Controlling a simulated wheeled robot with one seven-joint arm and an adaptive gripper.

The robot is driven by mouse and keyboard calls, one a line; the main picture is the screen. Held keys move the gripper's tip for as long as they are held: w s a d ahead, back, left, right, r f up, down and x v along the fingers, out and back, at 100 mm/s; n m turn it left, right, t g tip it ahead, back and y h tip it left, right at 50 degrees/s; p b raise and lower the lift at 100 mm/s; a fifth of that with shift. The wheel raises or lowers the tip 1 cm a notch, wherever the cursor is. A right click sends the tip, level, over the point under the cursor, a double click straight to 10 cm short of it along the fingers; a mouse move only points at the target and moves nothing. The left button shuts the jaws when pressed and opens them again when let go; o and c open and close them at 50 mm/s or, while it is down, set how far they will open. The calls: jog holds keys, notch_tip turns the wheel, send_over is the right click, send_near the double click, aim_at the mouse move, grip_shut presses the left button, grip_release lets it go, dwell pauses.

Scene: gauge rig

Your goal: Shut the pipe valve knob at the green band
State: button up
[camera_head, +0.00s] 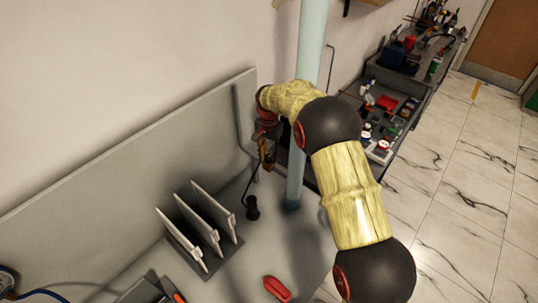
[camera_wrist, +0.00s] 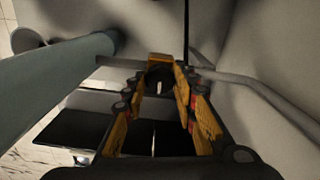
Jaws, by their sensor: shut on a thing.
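My gripper (camera_head: 265,152) is beside the left side of the pale blue upright pipe (camera_head: 312,42), above the bench. In the wrist view, the orange-sided fingers of my gripper (camera_wrist: 161,84) close around a dark rounded thing, which I take for the valve knob (camera_wrist: 159,74). The fingers and wrist hide most of it. The pipe (camera_wrist: 55,82) slants across the left of the wrist view, apart from the fingers. No green band or pointer mark can be made out in either view, so the knob's angle cannot be read.
The grey bench (camera_head: 130,250) has an upright back panel (camera_head: 110,175). A rack of white plates (camera_head: 202,235), a small dark stand (camera_head: 252,208) and a red object (camera_head: 277,288) are on the bench. A cluttered cart (camera_head: 395,110) stands beyond my arm.

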aim_at(269, 157)
jog(key=shift+m, duration=0.3)
jog(key=shift+r, duration=0.1)
jog(key=o, duration=1.1)
jog(key=shift+o, duration=0.3)
notch_tip(269, 157, up, 12)
